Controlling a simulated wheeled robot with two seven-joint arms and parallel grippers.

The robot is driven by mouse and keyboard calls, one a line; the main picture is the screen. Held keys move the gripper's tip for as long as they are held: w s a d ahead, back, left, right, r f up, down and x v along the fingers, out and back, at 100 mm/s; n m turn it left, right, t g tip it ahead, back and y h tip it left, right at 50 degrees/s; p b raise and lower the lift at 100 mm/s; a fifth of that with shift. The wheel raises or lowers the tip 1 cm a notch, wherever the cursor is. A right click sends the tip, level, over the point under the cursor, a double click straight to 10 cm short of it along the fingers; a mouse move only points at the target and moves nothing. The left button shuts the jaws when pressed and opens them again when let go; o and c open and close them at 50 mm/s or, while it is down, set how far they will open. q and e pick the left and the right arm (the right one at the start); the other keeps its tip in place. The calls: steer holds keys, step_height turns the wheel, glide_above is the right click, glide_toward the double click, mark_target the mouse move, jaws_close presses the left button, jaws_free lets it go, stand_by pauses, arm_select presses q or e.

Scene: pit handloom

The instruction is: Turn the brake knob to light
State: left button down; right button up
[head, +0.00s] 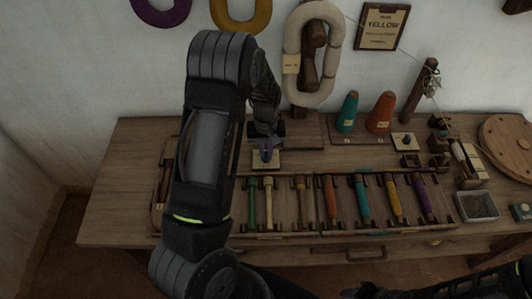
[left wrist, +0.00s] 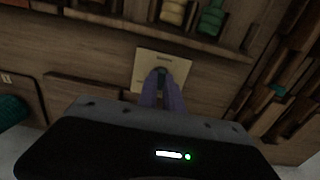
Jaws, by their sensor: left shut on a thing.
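A small pale square plate (head: 258,165) lies on the bench behind the tool row, left of centre. My left gripper (head: 266,151) reaches down over it from above. In the left wrist view the same plate (left wrist: 147,62) shows beyond my purple-grey fingers, which are shut on a small dark knob (left wrist: 160,71) at its middle. The fingers hide most of the knob, and I cannot read its setting or any marking. A second pale plate with a small dark knob (head: 406,141) sits farther right. Dark parts of my right arm show at the bottom right; its jaws are not clear.
A rack of several coloured bobbins (head: 331,200) lies in front of the plate. Teal (head: 347,112) and orange (head: 381,112) cones stand behind to the right. A cream yarn skein (head: 292,45) hangs on the wall. A grey tray (head: 477,206) and round wooden disc (head: 510,145) are at right.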

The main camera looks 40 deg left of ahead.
mark_target(266, 155)
stand_by(0.4)
arm_select(q)
steer(key=c, duration=1.5)
jaws_free()
step_height(266, 155, up, 8)
steer(key=shift+f, duration=0.1)
